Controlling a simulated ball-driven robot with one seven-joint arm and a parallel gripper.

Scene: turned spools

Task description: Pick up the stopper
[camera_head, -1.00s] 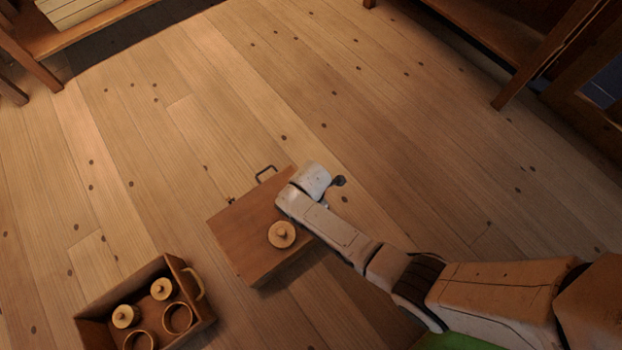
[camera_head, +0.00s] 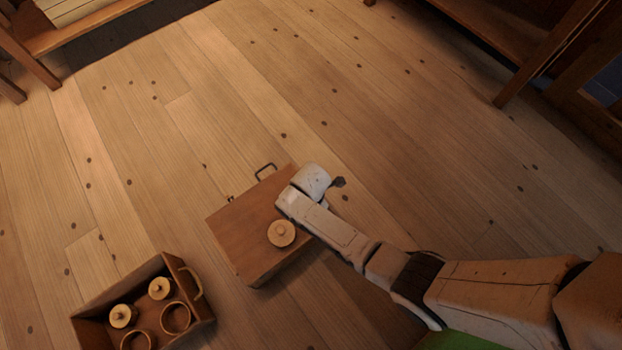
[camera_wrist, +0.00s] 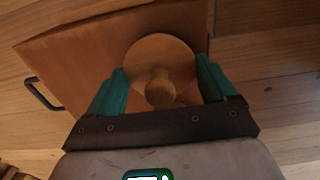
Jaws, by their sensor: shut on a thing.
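The stopper (camera_head: 281,233), a pale round wooden disc with a central knob, shows at the closed wooden box (camera_head: 245,228), near its front right edge. In the wrist view the stopper (camera_wrist: 160,55) sits between the teal fingers of my gripper (camera_wrist: 162,72). The fingers are shut on it, one on each side of its rim, with the knob towards the camera. I cannot tell whether it rests on the box or is slightly raised. In the head view my arm and hand hide the fingers.
An open wooden crate (camera_head: 190,276) at the lower left holds two similar knobbed pieces (camera_head: 160,288) and two open rings (camera_head: 175,317). The box has a dark handle (camera_head: 265,171) on its far side. Wooden furniture stands at the upper corners. The plank floor (camera_head: 240,90) between is clear.

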